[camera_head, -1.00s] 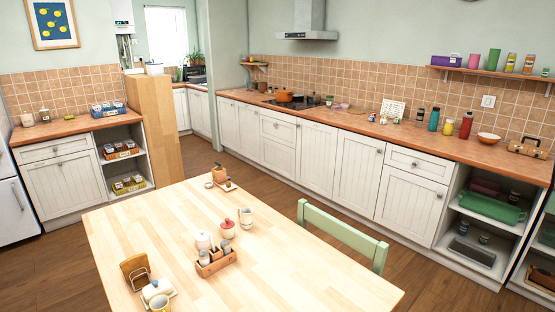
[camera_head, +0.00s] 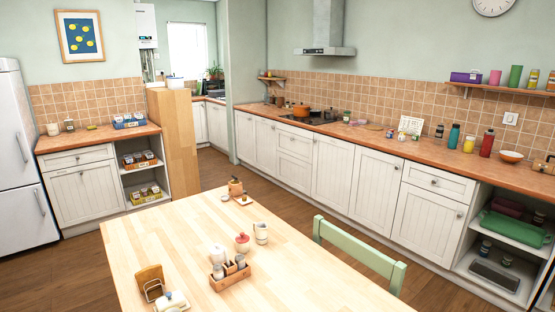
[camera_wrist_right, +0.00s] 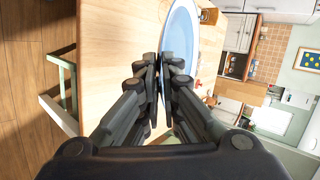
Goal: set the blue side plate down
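The blue side plate (camera_wrist_right: 181,40) shows in the right wrist view as a pale blue disc with a darker blue rim, seen at a slant. My right gripper (camera_wrist_right: 162,72) is shut on its edge, with the fingers on either side of the rim. The fingers hide part of the plate. The wooden table (camera_head: 205,255) fills the lower middle of the head view, and its top (camera_wrist_right: 108,50) lies behind the plate in the wrist view. I cannot tell the gap between plate and table. Neither gripper nor the plate shows in the head view.
On the table stand a wooden shaker caddy (camera_head: 230,275), a red-lidded pot (camera_head: 242,243), a glass (camera_head: 261,233), a toast rack (camera_head: 151,282) and a butter dish (camera_head: 172,302). A green chair (camera_head: 360,252) stands at the right edge. The table's right front is clear.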

